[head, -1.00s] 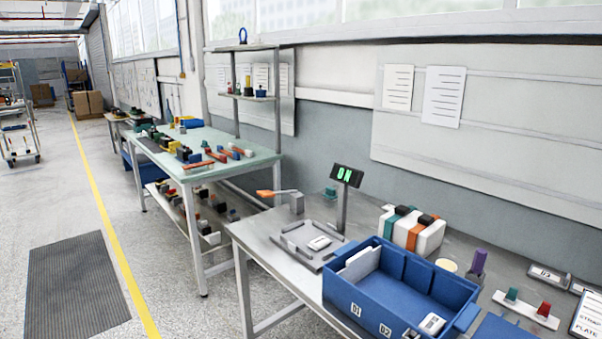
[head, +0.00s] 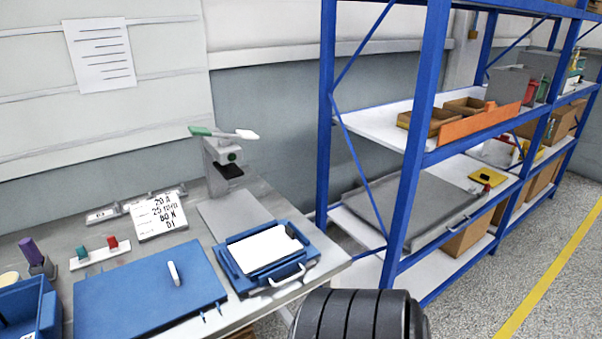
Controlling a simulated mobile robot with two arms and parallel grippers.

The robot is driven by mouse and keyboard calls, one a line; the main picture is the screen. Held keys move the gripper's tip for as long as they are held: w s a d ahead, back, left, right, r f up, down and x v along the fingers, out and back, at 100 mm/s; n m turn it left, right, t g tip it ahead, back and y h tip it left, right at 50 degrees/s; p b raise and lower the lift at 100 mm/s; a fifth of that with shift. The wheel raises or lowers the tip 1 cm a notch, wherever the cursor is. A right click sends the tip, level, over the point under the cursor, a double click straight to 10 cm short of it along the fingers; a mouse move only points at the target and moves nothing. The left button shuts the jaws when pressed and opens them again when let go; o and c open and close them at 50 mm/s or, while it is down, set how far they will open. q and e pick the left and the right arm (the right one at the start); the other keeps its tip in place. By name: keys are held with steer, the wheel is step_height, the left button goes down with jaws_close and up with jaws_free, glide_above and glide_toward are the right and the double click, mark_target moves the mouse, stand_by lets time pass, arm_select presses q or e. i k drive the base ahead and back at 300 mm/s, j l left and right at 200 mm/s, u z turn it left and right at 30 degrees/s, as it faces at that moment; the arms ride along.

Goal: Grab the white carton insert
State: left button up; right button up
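A white flat piece with a notched edge, which looks like the white carton insert (head: 263,249), lies in a shallow blue case (head: 309,259) at the right end of the grey workbench. The case has a pale handle on its front side. A flat blue panel (head: 130,296) with a small white handle lies to the left of the case. Neither of my grippers is in view.
A grey press (head: 222,160) with a green-and-white lever stands behind the case. A printed plate (head: 158,216), a switch strip (head: 100,254) and a blue bin (head: 30,308) are to the left. A blue-framed shelf rack (head: 418,150) stands right of the bench.

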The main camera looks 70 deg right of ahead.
mark_target(252, 254)
steer(key=l+z, duration=0.1)
steer(key=z, duration=1.95)
